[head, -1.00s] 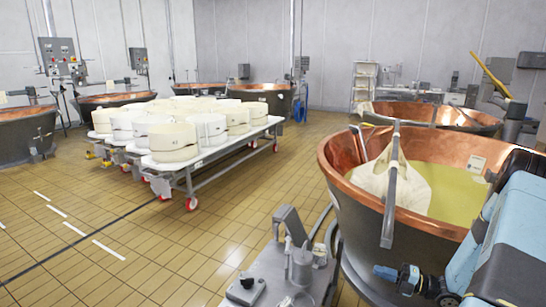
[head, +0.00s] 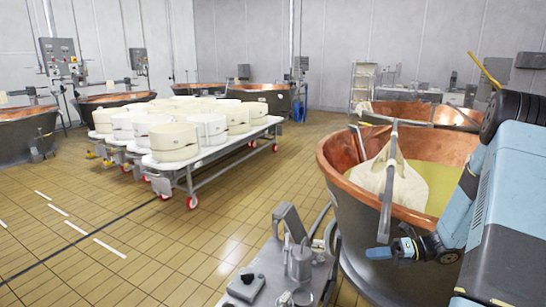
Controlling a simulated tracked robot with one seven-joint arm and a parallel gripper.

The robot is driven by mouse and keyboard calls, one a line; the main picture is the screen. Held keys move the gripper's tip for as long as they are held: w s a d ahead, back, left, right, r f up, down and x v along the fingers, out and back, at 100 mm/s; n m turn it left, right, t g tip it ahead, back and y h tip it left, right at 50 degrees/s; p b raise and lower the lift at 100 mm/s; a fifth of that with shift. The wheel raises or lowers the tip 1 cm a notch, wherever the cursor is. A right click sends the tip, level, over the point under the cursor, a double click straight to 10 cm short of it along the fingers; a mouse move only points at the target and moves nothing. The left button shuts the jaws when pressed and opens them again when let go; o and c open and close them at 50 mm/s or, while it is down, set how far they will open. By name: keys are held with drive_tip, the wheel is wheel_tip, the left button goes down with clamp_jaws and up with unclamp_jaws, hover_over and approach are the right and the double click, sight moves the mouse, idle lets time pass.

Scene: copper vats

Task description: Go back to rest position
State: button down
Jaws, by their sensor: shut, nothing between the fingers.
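My gripper (head: 380,253), at the end of my light blue and dark arm, is low on the right in the head view. It looks shut and holds nothing. It is in front of the outer wall of the near copper vat (head: 345,190), below its rim. The arm comes in from the right edge and covers the right part of this vat. The vat holds yellowish liquid and a white cloth (head: 392,178) hanging from a grey bar (head: 388,185) across the rim.
A wheeled trolley (head: 225,155) bears several white cheese wheels (head: 175,141). A grey metal stand (head: 285,265) is near, left of the vat. More copper vats (head: 420,111) stand behind. Tiled floor (head: 130,215) is open at front left.

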drive_tip(key=s+a+r+n+g+h, duration=0.2)
drive_tip(key=s+a+r+n+h, duration=0.25)
drive_tip(key=r+n, duration=0.45)
drive_tip(key=s+a+r+n+g+h, duration=0.1)
drive_tip(key=s+a+r+n+h, duration=0.2)
drive_tip(key=s+r+n+h, duration=0.4)
drive_tip(key=s+r+n+t+h, duration=0.4)
drive_tip(key=s+r+n+t, duration=0.2)
drive_tip(key=s+r+n, duration=0.6)
drive_tip(key=shift+s+a+r+n+t, duration=0.2)
drive_tip(key=shift+a+r+n+t, duration=0.15)
drive_tip(key=shift+r+n, duration=1.5)
drive_tip(key=c, duration=1.8)
unclamp_jaws()
drive_tip(key=shift+f, duration=0.15)
